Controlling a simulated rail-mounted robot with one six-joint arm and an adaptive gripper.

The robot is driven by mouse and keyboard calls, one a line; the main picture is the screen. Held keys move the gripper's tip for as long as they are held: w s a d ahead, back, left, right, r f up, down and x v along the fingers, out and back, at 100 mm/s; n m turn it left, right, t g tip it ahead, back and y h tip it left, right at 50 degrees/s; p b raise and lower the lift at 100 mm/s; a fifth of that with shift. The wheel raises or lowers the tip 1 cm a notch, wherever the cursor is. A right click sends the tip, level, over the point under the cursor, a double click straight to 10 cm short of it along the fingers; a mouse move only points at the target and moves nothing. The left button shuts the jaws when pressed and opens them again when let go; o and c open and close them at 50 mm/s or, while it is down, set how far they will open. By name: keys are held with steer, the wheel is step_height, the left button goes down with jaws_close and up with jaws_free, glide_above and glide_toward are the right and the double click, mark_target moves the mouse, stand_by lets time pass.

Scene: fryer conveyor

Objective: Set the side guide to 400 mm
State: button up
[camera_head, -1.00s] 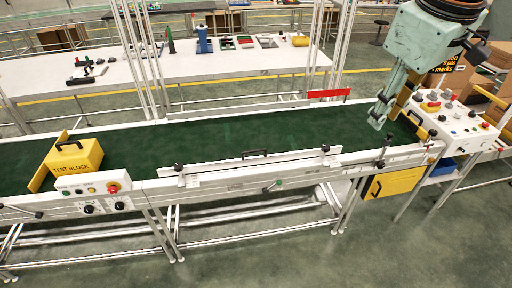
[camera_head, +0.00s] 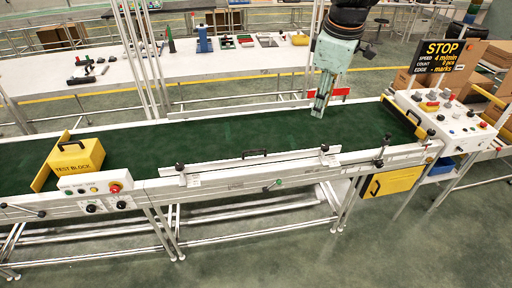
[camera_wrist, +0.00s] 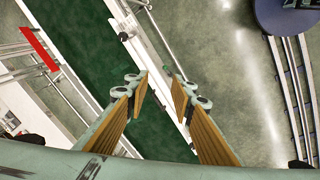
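The side guide (camera_head: 225,170) is a pale rail along the near edge of the green conveyor belt (camera_head: 230,133). It carries a black handle (camera_head: 254,153) in the middle and a black knob at each end, the left knob (camera_head: 179,167) and the right knob (camera_head: 324,148). No scale reading on the guide is legible.
A yellow test block (camera_head: 76,155) sits on the belt at the left. A control box (camera_head: 90,184) with buttons is on the near frame. A control panel (camera_head: 450,118) and a black STOP sign (camera_head: 443,55) are at the right. A red plate (camera_head: 328,92) stands at the far edge.

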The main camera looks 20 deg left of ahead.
steer(key=w+a+f+n, duration=0.45)
steer(key=a+f, duration=0.35)
steer(key=a, duration=0.2)
steer(key=n+p, duration=0.2)
steer(key=n, duration=0.1)
glide_above(257, 150)
steer(key=s+d, duration=0.1)
steer(key=s, duration=0.1)
steer(key=s+d+x, duration=0.1)
steer(key=s+x, duration=0.1)
steer(key=x, duration=0.8)
steer(key=shift+s+f+g, duration=0.3)
steer(key=shift+f+g, duration=0.1)
steer(key=shift+f, duration=0.3)
steer(key=shift+d+f, duration=0.15)
steer(key=shift+w+a+f, duration=0.25)
steer(key=shift+w+f, duration=0.15)
steer(key=shift+f, duration=1.8)
steer(key=shift+w+a+f, duration=0.25)
steer(key=shift+w+f, duration=0.1)
steer(key=shift+f, duration=1.9)
steer(key=shift+w+a+f, duration=0.2)
steer(key=shift+w+f, duration=0.2)
steer(key=shift+f, duration=1.8)
steer(key=shift+c, duration=0.7)
jaws_close()
